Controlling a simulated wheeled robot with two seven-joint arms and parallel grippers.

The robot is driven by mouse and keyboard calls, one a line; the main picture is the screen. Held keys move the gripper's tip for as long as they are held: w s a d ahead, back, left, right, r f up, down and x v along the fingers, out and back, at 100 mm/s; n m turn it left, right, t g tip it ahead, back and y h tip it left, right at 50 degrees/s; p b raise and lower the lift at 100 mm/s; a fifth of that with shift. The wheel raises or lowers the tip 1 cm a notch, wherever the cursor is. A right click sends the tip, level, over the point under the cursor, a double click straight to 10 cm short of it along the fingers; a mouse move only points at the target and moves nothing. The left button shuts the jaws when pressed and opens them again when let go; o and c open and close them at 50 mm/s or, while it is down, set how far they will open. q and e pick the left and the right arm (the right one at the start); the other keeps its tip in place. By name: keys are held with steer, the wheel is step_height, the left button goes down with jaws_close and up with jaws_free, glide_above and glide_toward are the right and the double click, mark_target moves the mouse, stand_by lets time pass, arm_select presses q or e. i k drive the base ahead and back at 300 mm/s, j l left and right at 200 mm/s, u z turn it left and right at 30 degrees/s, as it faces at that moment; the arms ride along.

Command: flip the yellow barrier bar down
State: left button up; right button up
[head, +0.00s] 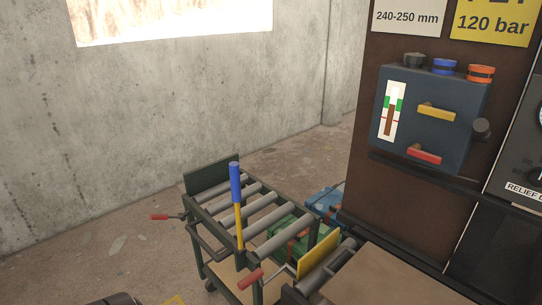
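An upright bar with a yellow lower part (239,226) and a blue grip (236,182) stands at the near side of a green roller cart (191,203). It points almost straight up. A yellow plate (318,254) stands tilted between the cart and the table at the right; a red-handled lever (251,279) is close to its left. I cannot tell whether this plate belongs to the bar. Neither of my grippers can be made out in the head view, and nothing is seen touching the bar.
The cart carries grey rollers (265,208) and a side red handle (159,217). A blue-grey control box (433,92) with knobs and handles is on the brown panel at right. A tabletop (375,285) fills the lower right. Concrete floor (100,262) lies open left of the cart.

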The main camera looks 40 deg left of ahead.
mark_target(235, 176)
steer(key=u, duration=1.7)
